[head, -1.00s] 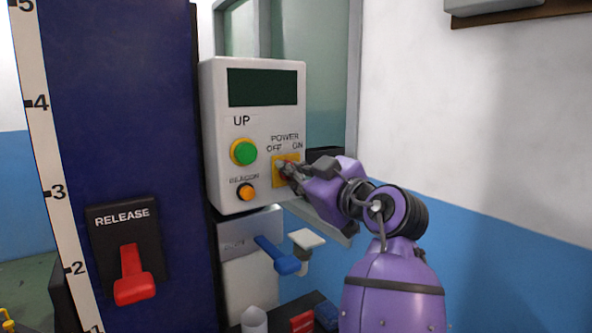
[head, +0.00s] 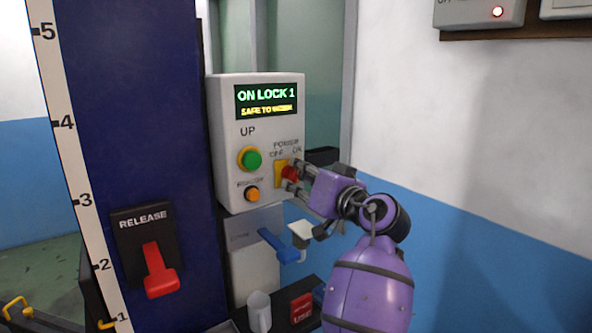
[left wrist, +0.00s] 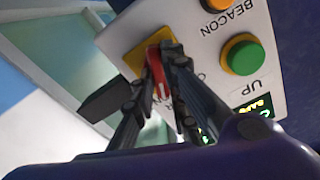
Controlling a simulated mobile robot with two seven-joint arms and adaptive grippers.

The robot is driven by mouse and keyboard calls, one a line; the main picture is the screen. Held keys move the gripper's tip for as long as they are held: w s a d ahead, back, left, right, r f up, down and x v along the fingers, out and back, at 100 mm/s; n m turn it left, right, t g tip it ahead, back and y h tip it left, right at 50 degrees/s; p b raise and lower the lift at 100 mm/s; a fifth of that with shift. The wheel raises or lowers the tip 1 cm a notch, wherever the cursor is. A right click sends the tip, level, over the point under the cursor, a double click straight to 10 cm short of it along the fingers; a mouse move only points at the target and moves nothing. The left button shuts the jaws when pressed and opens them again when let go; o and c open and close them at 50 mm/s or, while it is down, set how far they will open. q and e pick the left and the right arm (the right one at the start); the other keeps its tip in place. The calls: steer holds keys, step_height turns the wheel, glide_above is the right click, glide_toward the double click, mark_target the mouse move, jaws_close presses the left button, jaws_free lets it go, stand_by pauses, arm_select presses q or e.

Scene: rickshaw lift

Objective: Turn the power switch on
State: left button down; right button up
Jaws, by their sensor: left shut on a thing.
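The red power switch (head: 289,173) sits on a yellow plate on the white control box (head: 228,130), below the POWER OFF/ON lettering. Its handle points toward the ON side. My left gripper (head: 295,178) has its fingers on either side of the red switch and is shut on it. The left wrist view shows the red handle (left wrist: 156,72) between the dark fingertips. The box display (head: 266,100) is lit and reads ON LOCK 1, with a yellow line below it. My right gripper is in neither view.
A green UP button (head: 252,159) and an orange beacon button (head: 252,194) are left of the switch. A red release lever (head: 160,275) is on the blue post.

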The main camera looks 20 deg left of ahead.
arm_select(q)
steer(key=m, duration=0.1)
steer(key=m+p, duration=0.1)
steer(key=shift+r+m, duration=0.3)
steer(key=shift+f+m+p, duration=0.1)
steer(key=shift+m+p, duration=0.25)
steer(key=shift+m, duration=0.05)
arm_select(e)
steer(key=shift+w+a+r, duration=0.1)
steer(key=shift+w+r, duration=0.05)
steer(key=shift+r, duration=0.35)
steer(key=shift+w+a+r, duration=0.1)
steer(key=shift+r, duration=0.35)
arm_select(q)
steer(key=shift+w+f, duration=0.1)
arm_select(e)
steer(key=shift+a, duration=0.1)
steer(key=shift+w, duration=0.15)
arm_select(q)
steer(key=c, duration=1.8)
jaws_free()
steer(key=shift+d, duration=0.1)
steer(key=shift+o, duration=0.2)
steer(key=shift+f, duration=0.1)
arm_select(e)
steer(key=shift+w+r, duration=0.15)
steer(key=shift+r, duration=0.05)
